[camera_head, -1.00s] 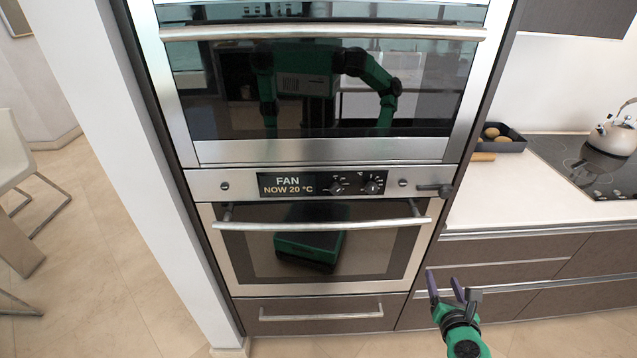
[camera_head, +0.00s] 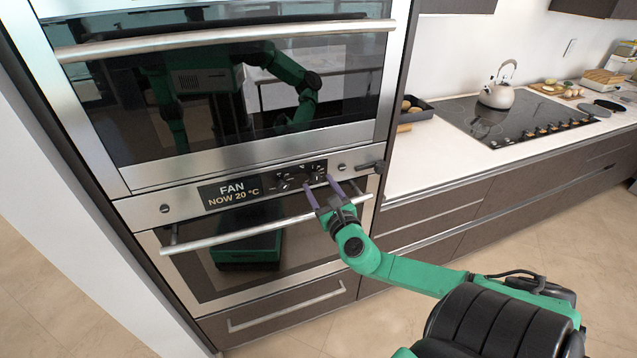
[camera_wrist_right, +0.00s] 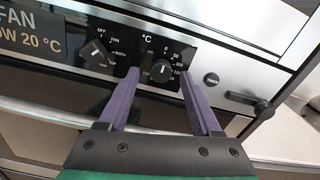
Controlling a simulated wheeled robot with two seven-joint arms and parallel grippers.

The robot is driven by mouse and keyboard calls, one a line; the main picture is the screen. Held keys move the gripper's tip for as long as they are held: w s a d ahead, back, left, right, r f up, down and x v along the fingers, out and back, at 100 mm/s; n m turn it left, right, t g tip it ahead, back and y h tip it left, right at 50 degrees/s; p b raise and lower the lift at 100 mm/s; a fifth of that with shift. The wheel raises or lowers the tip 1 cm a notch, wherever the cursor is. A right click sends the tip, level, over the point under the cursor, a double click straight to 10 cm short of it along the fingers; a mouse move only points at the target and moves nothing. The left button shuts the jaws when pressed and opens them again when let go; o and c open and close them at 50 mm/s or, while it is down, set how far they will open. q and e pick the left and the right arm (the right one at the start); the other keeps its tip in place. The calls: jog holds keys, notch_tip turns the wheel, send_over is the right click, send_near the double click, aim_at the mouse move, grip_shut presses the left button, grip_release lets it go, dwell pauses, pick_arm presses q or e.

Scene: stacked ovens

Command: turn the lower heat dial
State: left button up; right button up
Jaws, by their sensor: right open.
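The heat dial, marked °C (camera_head: 318,174), is the right one of two black knobs on the lower oven's (camera_head: 240,195) steel panel. In the right wrist view the heat dial (camera_wrist_right: 161,70) shows between my fingertips, its pale pointer mark near vertical. The left knob, with OFF and FAN marks (camera_wrist_right: 95,52), sits beside it. My right gripper (camera_head: 321,186) is open, its purple fingers pointing at the panel on either side of the heat dial. Whether the fingers touch it I cannot tell. The display (camera_head: 230,192) reads FAN, NOW 20 °C. My left gripper is not in view.
The lower oven's bar handle (camera_head: 265,228) runs just below the panel, close under my right gripper. A dark lever (camera_head: 372,167) sticks out at the panel's right end. The upper oven (camera_head: 240,90) is above. A counter with a kettle (camera_head: 497,95) stands to the right.

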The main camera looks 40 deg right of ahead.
jog(key=shift+w+d, duration=0.3)
jog(key=shift+w, duration=0.25)
jog(key=shift+a, duration=0.1)
jog(key=c, duration=0.3)
grip_shut()
jog(key=shift+f, duration=0.1)
